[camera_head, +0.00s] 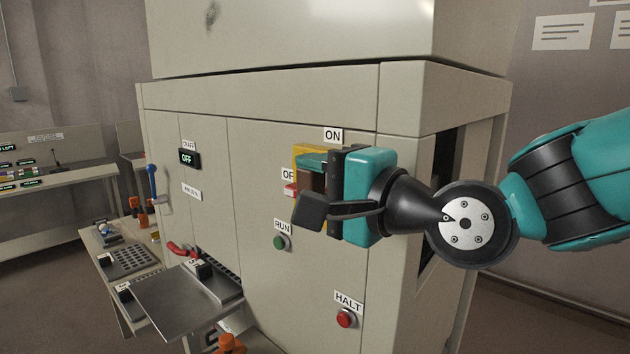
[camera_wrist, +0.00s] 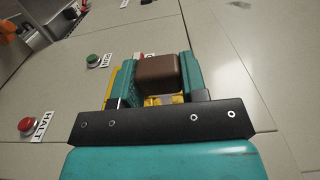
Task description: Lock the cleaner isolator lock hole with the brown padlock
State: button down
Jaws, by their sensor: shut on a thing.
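My gripper (camera_wrist: 158,82) is shut on the brown padlock (camera_wrist: 157,74), seen between the two teal fingers in the wrist view. In the head view my gripper (camera_head: 318,185) is close to the cabinet front, at the isolator between the ON and OFF labels. The isolator has a yellow plate (camera_head: 307,153) and a red part (camera_head: 291,189); the yellow also shows in the wrist view (camera_wrist: 180,98) around the fingers. The lock hole and the padlock's shackle are hidden, so I cannot tell whether the shackle is in the hole.
The grey cabinet (camera_head: 255,115) fills the middle. A green RUN button (camera_head: 281,242) and a red HALT button (camera_head: 346,318) are below my gripper. A metal tray (camera_head: 175,298) sticks out at lower left. A side table (camera_head: 127,262) with small items stands beyond it.

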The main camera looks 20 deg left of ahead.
jog(key=shift+w, duration=0.15)
jog(key=shift+w+d+b, duration=0.2)
jog(key=shift+w+d, duration=0.05)
jog(key=shift+w, duration=0.2)
jog(key=shift+w+d+b, duration=0.15)
jog(key=shift+w+d, duration=0.05)
jog(key=shift+w, duration=0.25)
jog(key=shift+w, duration=0.15)
jog(key=shift+w+d, duration=0.25)
jog(key=shift+w, duration=0.2)
